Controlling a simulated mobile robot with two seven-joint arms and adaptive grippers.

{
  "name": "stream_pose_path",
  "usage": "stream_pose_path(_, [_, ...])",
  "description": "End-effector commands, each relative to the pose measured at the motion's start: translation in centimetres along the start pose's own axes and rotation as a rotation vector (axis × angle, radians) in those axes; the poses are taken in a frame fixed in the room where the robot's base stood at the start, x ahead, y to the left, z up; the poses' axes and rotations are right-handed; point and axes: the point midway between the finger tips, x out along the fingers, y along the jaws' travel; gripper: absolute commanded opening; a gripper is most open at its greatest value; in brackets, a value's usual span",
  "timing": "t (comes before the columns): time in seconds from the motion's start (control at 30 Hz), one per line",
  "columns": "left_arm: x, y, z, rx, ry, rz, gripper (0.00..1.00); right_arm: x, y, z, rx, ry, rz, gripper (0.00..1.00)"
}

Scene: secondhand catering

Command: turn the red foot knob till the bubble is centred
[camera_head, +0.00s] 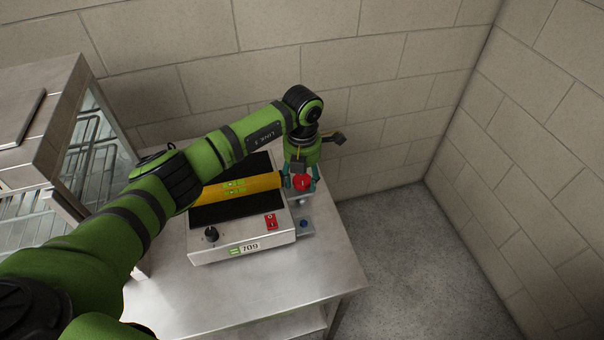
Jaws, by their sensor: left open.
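The red foot knob (303,183) is at the right side of a steel appliance (220,250) labelled 709. My left gripper (301,176) points down over the knob, with its teal fingertips apart on either side of it. I cannot tell whether the fingertips touch the knob. A yellow spirit level (262,184) lies across the appliance's black top plate, partly behind my left arm. Its green vials show, but the bubble is too small to read. My right gripper is not in view.
The appliance stands on a steel table (270,284) with bare room in front. A black dial (211,234), a red switch (271,222) and a small blue knob (304,223) sit near its front. A glass-sided cabinet (62,100) is at left; block walls close off behind and right.

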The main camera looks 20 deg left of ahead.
Motion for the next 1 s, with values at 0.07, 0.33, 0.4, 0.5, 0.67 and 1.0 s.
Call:
stream_pose_path(0.07, [0.0,0.0,0.0,0.000,0.000,0.000,0.56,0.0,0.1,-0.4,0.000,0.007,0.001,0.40])
stream_pose_path(0.33, [0.0,0.0,0.0,0.001,0.001,0.000,0.14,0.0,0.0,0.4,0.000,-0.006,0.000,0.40])
stream_pose_path(0.4, [0.0,0.0,0.0,0.003,0.001,0.000,0.14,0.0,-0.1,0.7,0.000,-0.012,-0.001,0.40])
stream_pose_path(0.5, [0.1,0.0,0.0,0.013,0.001,-0.001,0.14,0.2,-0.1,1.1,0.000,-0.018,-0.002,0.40])
stream_pose_path(0.67, [0.2,0.0,0.0,0.061,0.001,0.001,0.14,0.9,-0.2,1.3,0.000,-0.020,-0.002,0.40])
stream_pose_path(1.0, [0.5,0.1,0.0,0.310,0.002,-0.001,0.14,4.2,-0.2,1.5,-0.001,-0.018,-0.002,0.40])
